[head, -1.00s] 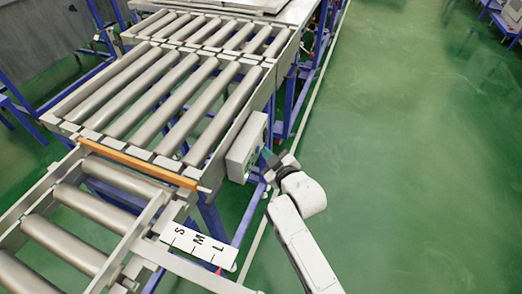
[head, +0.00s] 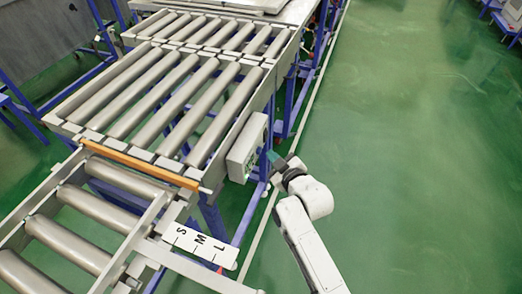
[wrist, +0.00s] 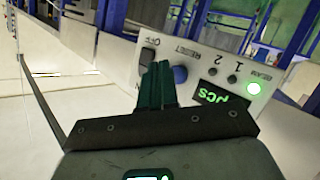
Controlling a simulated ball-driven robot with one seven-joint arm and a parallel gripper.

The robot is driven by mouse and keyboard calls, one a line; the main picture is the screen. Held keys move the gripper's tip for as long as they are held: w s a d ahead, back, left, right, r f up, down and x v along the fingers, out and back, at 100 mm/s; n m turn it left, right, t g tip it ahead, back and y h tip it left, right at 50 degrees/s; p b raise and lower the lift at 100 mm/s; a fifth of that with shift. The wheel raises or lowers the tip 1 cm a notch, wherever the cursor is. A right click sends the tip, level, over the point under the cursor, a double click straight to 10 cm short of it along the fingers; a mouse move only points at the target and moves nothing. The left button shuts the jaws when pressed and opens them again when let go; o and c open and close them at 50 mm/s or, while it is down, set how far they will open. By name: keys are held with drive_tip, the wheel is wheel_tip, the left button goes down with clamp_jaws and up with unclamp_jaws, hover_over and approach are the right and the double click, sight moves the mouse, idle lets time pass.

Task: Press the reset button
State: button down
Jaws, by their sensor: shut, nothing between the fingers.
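The control box (head: 245,150) is a grey box on the side of the roller conveyor. In the wrist view its panel (wrist: 205,65) shows the blue button (wrist: 180,74) by the RESET label, partly behind the fingers. My gripper (head: 270,155) is just right of the box in the head view. Its green fingers (wrist: 158,66) are shut and empty, with the tips in front of the panel beside the blue button. I cannot tell whether they touch it. The display (wrist: 222,98) reads "pcs".
A black OFF switch (wrist: 148,57) lies left of the blue button. The conveyor (head: 190,90) fills the left. The green floor (head: 420,150) at right is clear.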

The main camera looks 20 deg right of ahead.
drive_tip(key=shift+s+d, duration=0.75)
drive_tip(key=shift+d, duration=0.25)
drive_tip(key=shift+s+d, duration=0.7)
drive_tip(key=shift+d, duration=0.3)
drive_tip(key=shift+s, duration=0.1)
drive_tip(key=s+d+f+m+g+h, duration=0.1)
drive_tip(key=s+g, duration=0.3)
drive_tip(key=s, duration=0.8)
drive_tip(key=s+d+f+m+g+h, duration=0.1)
drive_tip(key=s+d+m+g, duration=0.2)
drive_tip(key=s, duration=0.9)
drive_tip(key=s+d+f+m+g+h, duration=0.1)
drive_tip(key=s+m+g, duration=0.3)
drive_tip(key=s, duration=0.8)
drive_tip(key=shift+d+f+g, duration=0.45)
drive_tip(key=shift+d+g, duration=0.4)
drive_tip(key=shift+g, duration=0.35)
